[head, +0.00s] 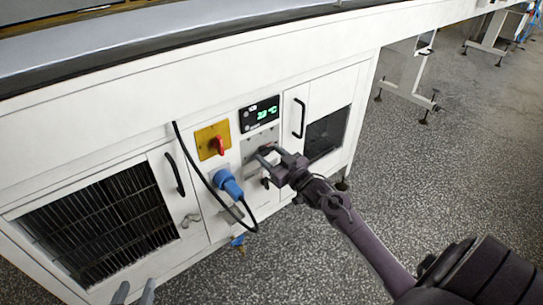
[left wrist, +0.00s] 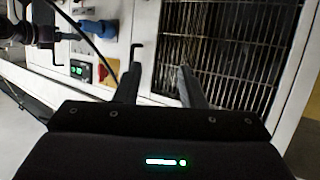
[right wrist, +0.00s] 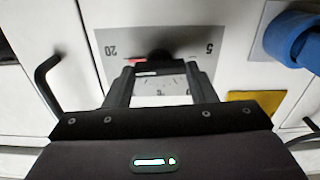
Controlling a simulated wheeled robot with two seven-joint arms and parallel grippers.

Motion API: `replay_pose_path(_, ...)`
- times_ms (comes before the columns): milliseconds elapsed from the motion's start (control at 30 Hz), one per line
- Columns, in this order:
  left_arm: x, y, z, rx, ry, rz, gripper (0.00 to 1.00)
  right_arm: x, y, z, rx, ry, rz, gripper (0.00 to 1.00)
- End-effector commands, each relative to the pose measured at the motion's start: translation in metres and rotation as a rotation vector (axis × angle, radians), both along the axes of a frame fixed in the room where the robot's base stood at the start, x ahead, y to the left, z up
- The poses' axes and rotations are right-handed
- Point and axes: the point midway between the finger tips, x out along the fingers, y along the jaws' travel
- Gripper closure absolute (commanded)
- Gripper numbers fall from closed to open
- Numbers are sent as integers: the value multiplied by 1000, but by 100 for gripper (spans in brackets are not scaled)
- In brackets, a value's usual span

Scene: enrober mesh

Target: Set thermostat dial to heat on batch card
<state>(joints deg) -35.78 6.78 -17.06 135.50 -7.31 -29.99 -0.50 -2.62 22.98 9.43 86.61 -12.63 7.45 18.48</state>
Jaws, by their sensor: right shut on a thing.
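The thermostat dial is a dark round knob (right wrist: 160,56) on a grey scale plate (right wrist: 205,40) marked 20, 5 and °C in the right wrist view. My right gripper (right wrist: 160,69) is shut on this knob, with one finger on each side. In the head view my right gripper (head: 268,156) covers most of the dial, below the green display (head: 260,113), whose digits are too small to read surely. My left gripper (head: 135,291) is open and empty at the bottom of the head view; in the left wrist view its fingers (left wrist: 158,76) stand apart before a grille. I see no batch card.
Left of the dial are a red switch on a yellow plate (head: 203,134) and a blue plug (head: 228,184) with a hanging black cable (head: 203,180). Door handles (head: 298,118) stick out on both sides.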

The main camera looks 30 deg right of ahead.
Motion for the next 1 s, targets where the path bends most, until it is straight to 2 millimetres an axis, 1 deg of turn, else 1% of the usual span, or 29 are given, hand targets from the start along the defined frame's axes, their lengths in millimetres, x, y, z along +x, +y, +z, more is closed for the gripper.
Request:
replay_pose_path(33,-2,0,-3,8,19,-1,64,0,0,1,-13,-1,0,72)
replay_pose_path(100,-10,2,-18,32,81,-3,64,0,0,1,-39,-4,0,72)
replay_pose_path(267,-28,6,-46,88,220,-14,64,0,1,2,-130,-10,1,72)
replay_pose_path(367,-47,10,-68,135,335,-24,64,0,1,2,-210,-15,1,72)
replay_pose_path(500,-78,18,-97,204,507,-42,64,0,1,2,-340,-27,2,72)
replay_pose_path(600,-100,24,-113,249,616,-52,64,0,2,2,-436,-33,2,72)
replay_pose_path(1000,-101,37,-111,282,677,-28,64,0,3,0,-815,-64,2,72)
